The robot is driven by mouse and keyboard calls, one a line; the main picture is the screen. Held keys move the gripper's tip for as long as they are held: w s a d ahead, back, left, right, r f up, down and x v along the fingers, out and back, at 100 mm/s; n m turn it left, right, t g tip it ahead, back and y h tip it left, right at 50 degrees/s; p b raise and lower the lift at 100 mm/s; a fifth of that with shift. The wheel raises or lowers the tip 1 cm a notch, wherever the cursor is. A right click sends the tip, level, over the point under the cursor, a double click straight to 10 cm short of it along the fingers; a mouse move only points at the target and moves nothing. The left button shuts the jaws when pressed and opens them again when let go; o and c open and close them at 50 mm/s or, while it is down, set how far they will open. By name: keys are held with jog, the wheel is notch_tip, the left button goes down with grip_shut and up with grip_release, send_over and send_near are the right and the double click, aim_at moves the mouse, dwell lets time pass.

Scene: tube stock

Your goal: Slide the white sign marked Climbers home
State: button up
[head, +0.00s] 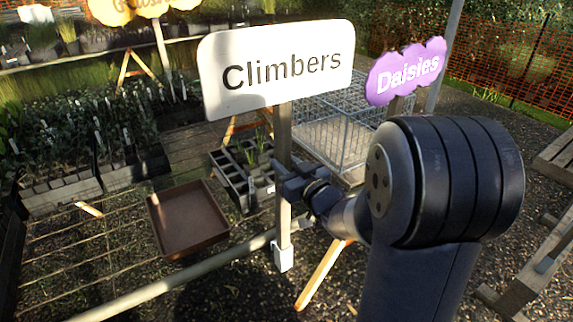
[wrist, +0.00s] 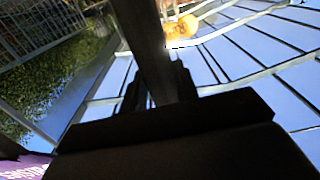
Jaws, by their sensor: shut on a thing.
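The white sign marked Climbers (head: 275,68) stands high in the middle of the head view on a grey wooden post (head: 283,130). The post looks nearly upright. My gripper (head: 285,187) is shut on the post, well below the board. A small white block (head: 283,259) is at the post's lower end, in front of a long pale rail (head: 170,290); I cannot tell whether they touch. In the wrist view the post (wrist: 150,40) runs up from between my dark jaws (wrist: 160,95). The sign's lettering is out of that view.
A yellow sign (head: 125,10) is at the back left. An empty brown tray (head: 187,218) and a grey cell tray (head: 232,185) lie left of the post. Planted crates fill the left.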

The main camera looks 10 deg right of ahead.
jog(key=shift+f, duration=0.1)
jog(key=shift+f+b, duration=1.35)
jog(key=shift+b, duration=0.05)
jog(key=shift+f+b, duration=1.45)
jog(key=shift+f, duration=0.15)
